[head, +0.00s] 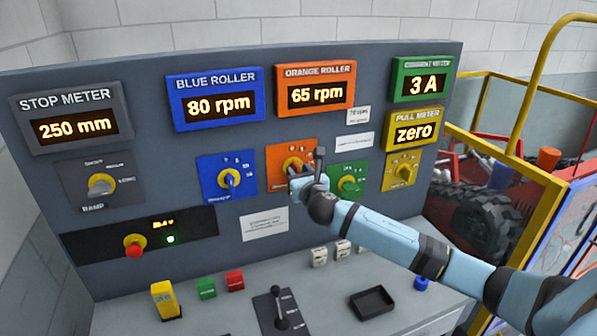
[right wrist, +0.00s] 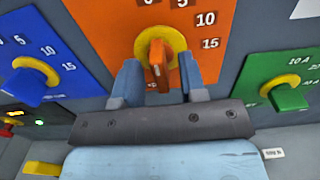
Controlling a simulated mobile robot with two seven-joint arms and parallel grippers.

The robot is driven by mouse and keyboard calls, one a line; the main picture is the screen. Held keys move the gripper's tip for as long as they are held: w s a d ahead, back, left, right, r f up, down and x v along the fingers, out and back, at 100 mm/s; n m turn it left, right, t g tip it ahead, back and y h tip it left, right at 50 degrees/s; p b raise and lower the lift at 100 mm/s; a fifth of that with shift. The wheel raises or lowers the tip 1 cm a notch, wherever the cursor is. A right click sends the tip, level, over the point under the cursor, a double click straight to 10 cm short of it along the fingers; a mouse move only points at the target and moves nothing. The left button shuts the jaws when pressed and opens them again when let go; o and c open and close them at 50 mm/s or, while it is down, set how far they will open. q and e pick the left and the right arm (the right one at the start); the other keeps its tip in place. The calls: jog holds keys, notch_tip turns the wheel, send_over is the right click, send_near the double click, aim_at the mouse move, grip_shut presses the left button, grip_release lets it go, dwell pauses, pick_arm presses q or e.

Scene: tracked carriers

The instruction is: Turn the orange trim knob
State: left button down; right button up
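The orange trim knob (right wrist: 157,62) sits in a yellow ring on an orange plate (right wrist: 210,45) marked 5, 10 and 15. In the head view the orange plate (head: 275,154) is under the ORANGE ROLLER display (head: 316,91), which reads 65 rpm. My right gripper (head: 296,176) is in front of this plate and hides part of the knob. In the right wrist view the right gripper (right wrist: 158,75) is open, with one finger on each side of the knob's lower part and visible gaps to it. My left gripper is in neither view.
A blue knob (head: 229,178) is to the left, a green knob (head: 349,182) close on the right, and a yellow knob (head: 403,170) beyond it. Below are a lever (head: 280,308), a black tray (head: 372,302) and a red button (head: 134,245).

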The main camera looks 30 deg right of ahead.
jog(key=shift+w, duration=0.1)
grip_shut()
jog(key=shift+m, duration=0.3)
jog(key=m, duration=1.7)
jog(key=shift+d+f, duration=0.2)
dwell(0.5)
